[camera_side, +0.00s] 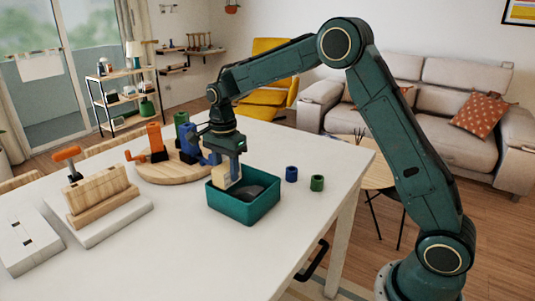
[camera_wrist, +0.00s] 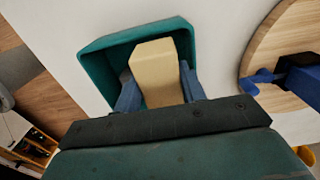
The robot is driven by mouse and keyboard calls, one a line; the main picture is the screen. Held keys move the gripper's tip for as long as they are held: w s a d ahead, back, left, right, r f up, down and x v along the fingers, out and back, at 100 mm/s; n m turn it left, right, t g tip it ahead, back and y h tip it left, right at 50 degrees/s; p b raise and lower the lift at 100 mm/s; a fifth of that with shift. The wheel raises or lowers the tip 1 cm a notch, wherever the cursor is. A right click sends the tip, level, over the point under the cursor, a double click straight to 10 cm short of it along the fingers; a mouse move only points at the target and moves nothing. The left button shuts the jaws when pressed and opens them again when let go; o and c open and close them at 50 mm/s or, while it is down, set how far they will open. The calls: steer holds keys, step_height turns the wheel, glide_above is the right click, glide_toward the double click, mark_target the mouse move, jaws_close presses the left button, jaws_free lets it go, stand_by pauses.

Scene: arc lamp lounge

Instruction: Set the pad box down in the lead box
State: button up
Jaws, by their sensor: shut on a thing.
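The pad box (camera_side: 222,177) is a cream block between the blue fingers of my gripper (camera_side: 230,172), which is shut on it. The lead box (camera_side: 238,209) is an open teal box on the white table. In the wrist view, the pad box (camera_wrist: 157,72) shows between both fingertips (camera_wrist: 159,88), over the lead box (camera_wrist: 98,66). A dark grey thing (camera_side: 252,191) lies inside the lead box. I cannot tell whether the pad box touches the floor.
A round wooden board (camera_side: 160,176) with orange, blue and green pieces stands close behind and left of the lead box. A wooden block (camera_side: 98,194) is at left. The table front is clear.

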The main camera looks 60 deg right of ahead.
mark_target(227, 180)
steer(key=shift+f, duration=1.9)
steer(key=o, duration=0.7)
steer(key=shift+f, duration=0.1)
step_height(227, 180, up, 11)
steer(key=shift+r, duration=0.65)
steer(key=shift+s+r, duration=0.1)
